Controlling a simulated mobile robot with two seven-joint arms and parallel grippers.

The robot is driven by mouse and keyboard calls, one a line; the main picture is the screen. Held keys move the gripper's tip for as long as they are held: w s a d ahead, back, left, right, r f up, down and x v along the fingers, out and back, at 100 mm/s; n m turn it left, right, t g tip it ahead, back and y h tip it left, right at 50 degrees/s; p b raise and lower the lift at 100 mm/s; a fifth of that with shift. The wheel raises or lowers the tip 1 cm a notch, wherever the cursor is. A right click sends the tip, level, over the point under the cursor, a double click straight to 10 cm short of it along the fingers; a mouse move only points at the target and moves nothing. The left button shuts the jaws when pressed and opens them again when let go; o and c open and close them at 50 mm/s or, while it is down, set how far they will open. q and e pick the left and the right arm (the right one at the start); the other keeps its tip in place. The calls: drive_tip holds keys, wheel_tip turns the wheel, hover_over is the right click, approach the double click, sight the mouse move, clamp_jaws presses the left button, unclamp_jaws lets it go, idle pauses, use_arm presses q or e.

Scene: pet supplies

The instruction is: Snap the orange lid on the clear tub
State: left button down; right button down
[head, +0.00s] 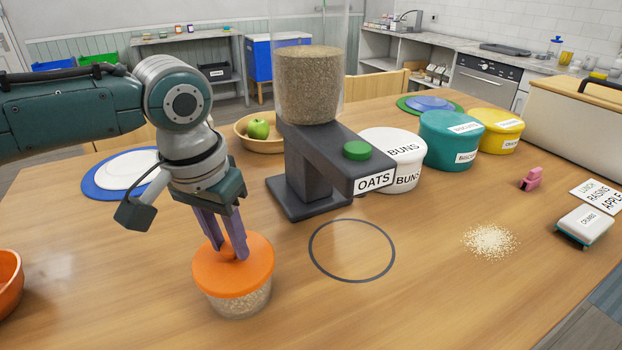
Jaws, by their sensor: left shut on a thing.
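The orange lid (214,272) lies level over the top of the clear tub (242,303). The tub stands on the table and holds pale oat-like grain. The lid covers the tub's whole opening; whether its edge is snapped down all around I cannot tell. My left gripper (235,257) points down from above, its purple fingers shut on the raised orange knob in the middle of the lid. My right gripper is not in view.
An oats dispenser (310,177) stands behind the tub, with a dark ring (313,262) marked on the table before it. Spilled grain (490,241) lies at the right. An orange bowl (10,285) sits at the left edge. The front middle of the table is clear.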

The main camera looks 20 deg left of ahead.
use_arm(q)
drive_tip(key=shift+p, duration=0.35)
idle(0.4)
idle(0.3)
unclamp_jaws()
idle(0.5)
wheel_tip(320, 180, up, 7)
drive_tip(key=p, duration=0.8)
idle(0.5)
clamp_jaws()
idle(0.8)
drive_tip(key=shift+f, duration=0.1)
idle(0.5)
